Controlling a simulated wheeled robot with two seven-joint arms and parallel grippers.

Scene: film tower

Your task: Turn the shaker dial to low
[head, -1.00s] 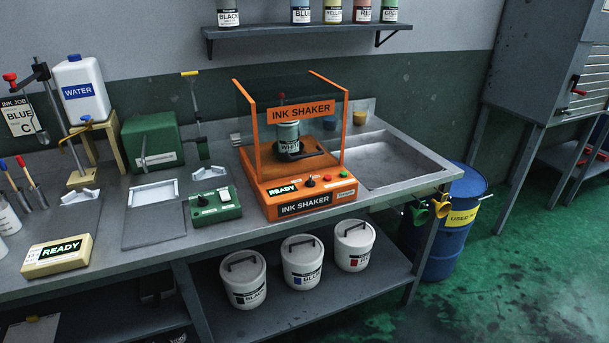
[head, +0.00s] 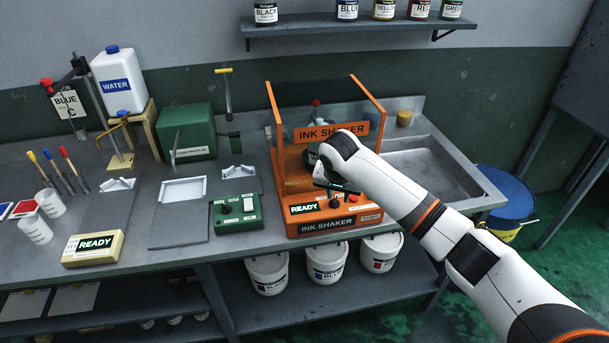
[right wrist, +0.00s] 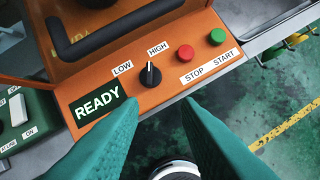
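The shaker dial (right wrist: 150,76) is a small black knob on the sloped front panel of the orange ink shaker (head: 290,226). In the right wrist view its white pointer line is directed at the HIGH label (right wrist: 158,49), away from the LOW label (right wrist: 122,68). My right gripper (right wrist: 160,103) is open, its two teal fingers apart and empty, with the dial just beyond and between the tips. In the head view my right gripper (head: 337,187) is over the shaker's front panel, and the wrist hides part of the shaker. My left gripper is out of view.
The READY display (right wrist: 97,102) is left of the dial; red STOP (right wrist: 186,53) and green START (right wrist: 218,37) buttons are to its right. A black handle (right wrist: 110,32) lies behind the panel. A green control box (head: 238,213) stands left of the shaker, a sink (head: 425,172) right.

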